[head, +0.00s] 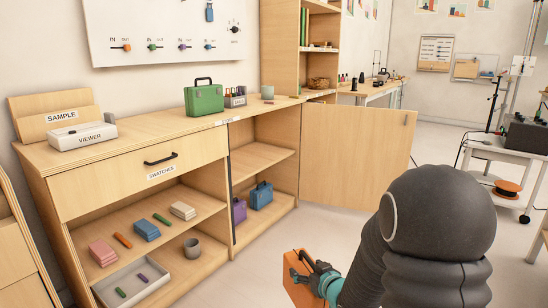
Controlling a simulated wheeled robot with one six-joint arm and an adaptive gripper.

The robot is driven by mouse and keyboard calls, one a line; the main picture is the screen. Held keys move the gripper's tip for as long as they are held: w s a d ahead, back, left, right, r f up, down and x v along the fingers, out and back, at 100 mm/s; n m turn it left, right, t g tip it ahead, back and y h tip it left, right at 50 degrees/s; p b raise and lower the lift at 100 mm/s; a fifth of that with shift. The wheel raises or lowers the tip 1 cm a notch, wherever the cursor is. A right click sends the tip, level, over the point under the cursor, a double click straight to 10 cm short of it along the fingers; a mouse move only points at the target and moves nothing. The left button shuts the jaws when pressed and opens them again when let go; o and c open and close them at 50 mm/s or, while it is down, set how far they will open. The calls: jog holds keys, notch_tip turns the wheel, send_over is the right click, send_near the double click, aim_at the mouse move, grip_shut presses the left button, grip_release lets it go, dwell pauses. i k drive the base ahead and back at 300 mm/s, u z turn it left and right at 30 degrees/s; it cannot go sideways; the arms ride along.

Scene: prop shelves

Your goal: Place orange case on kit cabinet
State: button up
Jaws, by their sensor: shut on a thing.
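The orange case (292,265) is at the bottom of the head view, out over the floor in front of the cabinets. My gripper (313,280) is shut on it, and the case's lower part is cut off by the picture's edge. The cabinet (265,155) with its door open stands beyond, slightly left; it looks like the kit cabinet, but its small label (227,122) is too small to read. Inside on its bottom are a purple case (239,210) and a blue case (261,196). The shelf above them looks empty. A green case (204,99) stands on the countertop.
The open door (355,160) sticks out to the right of the cabinet. The swatches unit (150,185) at left holds blocks, a cup (192,248) and a tray (133,288). A pen holder (235,97) and a small cup (267,92) stand near the green case. A cart (500,150) is at right.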

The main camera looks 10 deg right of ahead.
aim_at(255, 159)
jog(key=z, duration=0.6)
jog(key=i, duration=2.35)
jog(key=u, duration=0.9)
